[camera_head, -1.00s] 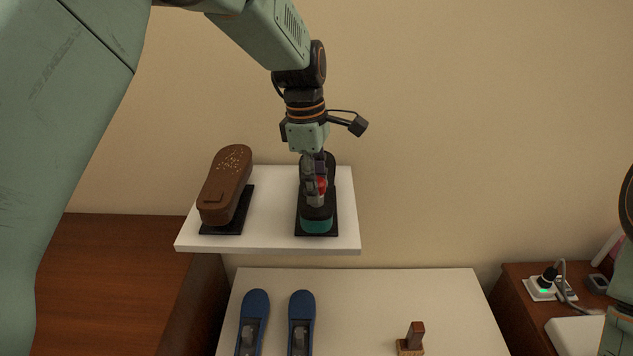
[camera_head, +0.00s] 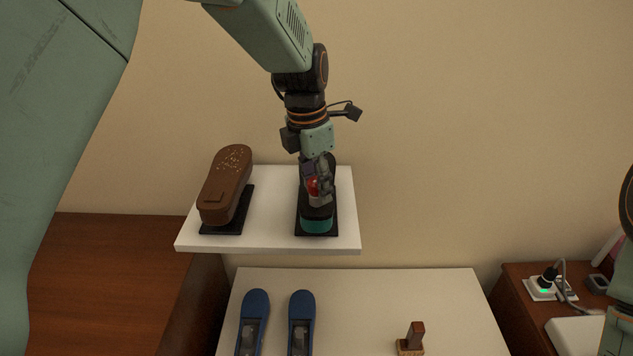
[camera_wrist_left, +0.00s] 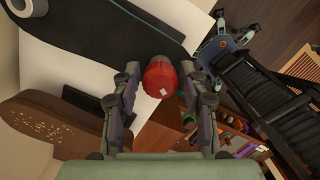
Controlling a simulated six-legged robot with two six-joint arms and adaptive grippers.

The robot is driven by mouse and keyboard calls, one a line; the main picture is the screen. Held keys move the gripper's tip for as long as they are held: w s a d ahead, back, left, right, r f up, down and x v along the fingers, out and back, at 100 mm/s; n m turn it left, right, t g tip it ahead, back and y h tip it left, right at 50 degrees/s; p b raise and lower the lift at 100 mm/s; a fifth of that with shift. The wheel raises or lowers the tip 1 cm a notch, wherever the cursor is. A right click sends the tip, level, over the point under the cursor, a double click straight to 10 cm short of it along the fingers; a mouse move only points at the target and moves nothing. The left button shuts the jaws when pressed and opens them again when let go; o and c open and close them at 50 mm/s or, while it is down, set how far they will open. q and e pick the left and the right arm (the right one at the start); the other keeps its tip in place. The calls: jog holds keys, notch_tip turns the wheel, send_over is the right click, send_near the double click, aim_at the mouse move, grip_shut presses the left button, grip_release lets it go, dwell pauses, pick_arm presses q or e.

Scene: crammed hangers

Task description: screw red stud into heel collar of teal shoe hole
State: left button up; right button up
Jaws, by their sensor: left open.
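The teal shoe (camera_head: 317,225), with a black sole facing up, stands on a black base on the white shelf. The red stud (camera_head: 313,187) shows at its heel end. My left gripper (camera_head: 320,182) is open around the stud, with a gap on each side in the left wrist view (camera_wrist_left: 160,85). It hides part of the shoe. The stud's depth in the hole cannot be seen. My right gripper is not in view.
A brown shoe (camera_head: 226,185) stands on a black base on the left of the white shelf (camera_head: 270,243). A charger (camera_head: 545,288) with a cable is at the right.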

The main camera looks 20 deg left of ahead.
pick_arm(q)
jog(key=n, duration=0.3)
jog(key=c, duration=0.6)
jog(key=m, duration=0.5)
jog(key=shift+c, duration=0.2)
jog(key=m+g, duration=0.1)
jog(key=m, duration=0.6)
jog(key=o, duration=0.6)
jog(key=shift+o, duration=0.2)
